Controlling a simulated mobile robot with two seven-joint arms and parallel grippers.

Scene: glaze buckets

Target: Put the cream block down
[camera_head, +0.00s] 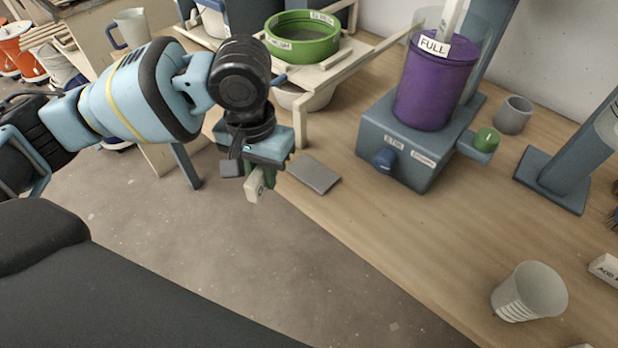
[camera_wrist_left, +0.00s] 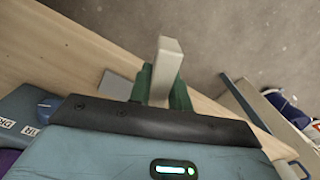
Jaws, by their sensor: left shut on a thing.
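My left gripper (camera_head: 258,180) is shut on the cream block (camera_head: 254,187). It holds the block beside the table's front edge, with the floor showing below. In the left wrist view the cream block (camera_wrist_left: 166,68) stands out between the two green fingers of the left gripper (camera_wrist_left: 162,88). The block's far end reaches past the fingertips, and part of it is hidden by the fingers. A flat grey plate (camera_head: 314,175) lies on the table just right of the gripper. My right gripper is not in view.
The wooden table (camera_head: 330,215) has free room in front of the blue stand (camera_head: 405,150) with its purple FULL container (camera_head: 435,85). A green sieve (camera_head: 302,38) sits on a wooden rack behind the gripper. A clear cup (camera_head: 528,291) stands at the right front.

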